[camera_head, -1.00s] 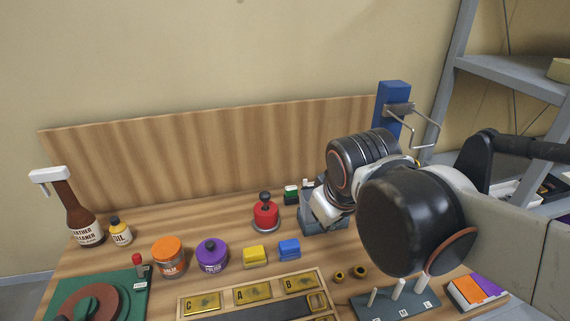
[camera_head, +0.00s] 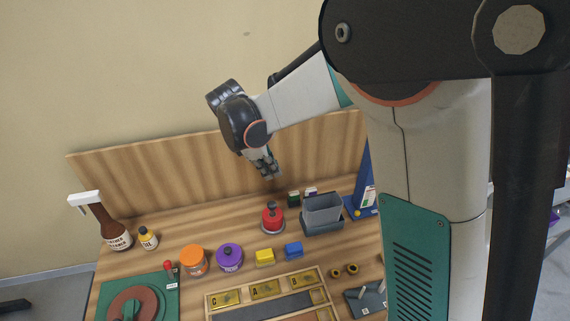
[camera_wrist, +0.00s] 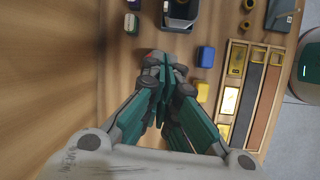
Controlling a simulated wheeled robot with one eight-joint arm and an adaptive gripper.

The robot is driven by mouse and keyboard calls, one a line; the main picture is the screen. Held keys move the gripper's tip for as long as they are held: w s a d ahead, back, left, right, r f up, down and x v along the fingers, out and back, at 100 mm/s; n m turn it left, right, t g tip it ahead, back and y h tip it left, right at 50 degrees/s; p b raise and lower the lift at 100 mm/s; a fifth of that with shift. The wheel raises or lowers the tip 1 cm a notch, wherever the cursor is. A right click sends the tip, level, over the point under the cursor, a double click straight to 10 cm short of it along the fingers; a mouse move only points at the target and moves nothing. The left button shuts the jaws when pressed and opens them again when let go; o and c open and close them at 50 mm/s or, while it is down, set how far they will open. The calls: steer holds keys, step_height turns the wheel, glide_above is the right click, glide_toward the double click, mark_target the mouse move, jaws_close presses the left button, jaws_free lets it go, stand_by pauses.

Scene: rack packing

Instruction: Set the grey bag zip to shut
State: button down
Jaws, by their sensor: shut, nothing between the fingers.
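I cannot make out a grey bag or its zip in either view. My gripper (camera_head: 267,171) is shut and empty, held above the back of the wooden workbench, in front of the wooden back board in the head view.
A red-knobbed stamp (camera_head: 272,218) and a grey bin (camera_head: 322,212) stand below my gripper. A purple jar (camera_head: 230,258), an orange jar (camera_head: 193,262) and a yellow block (camera_head: 265,257) stand nearer. A wooden tray (camera_head: 320,280) with brass plates lies in front. Bottles stand left.

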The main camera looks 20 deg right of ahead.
mark_target(307, 194)
steer(key=shift+n+g, duration=0.3)
steer(key=shift+n, duration=0.5)
steer(key=x, duration=0.7)
steer(key=a+x, duration=0.1)
steer(key=x, duration=0.3)
steer(key=shift+w+f+b, duration=0.2)
steer(key=shift+f+b, duration=0.05)
steer(key=shift+b, duration=0.15)
steer(key=d, duration=0.4)
steer(key=d+b, duration=0.1)
steer(key=d, duration=0.9)
steer(key=shift+s+b, duration=0.1)
steer(key=shift+b, duration=0.2)
steer(key=shift+a, duration=0.1)
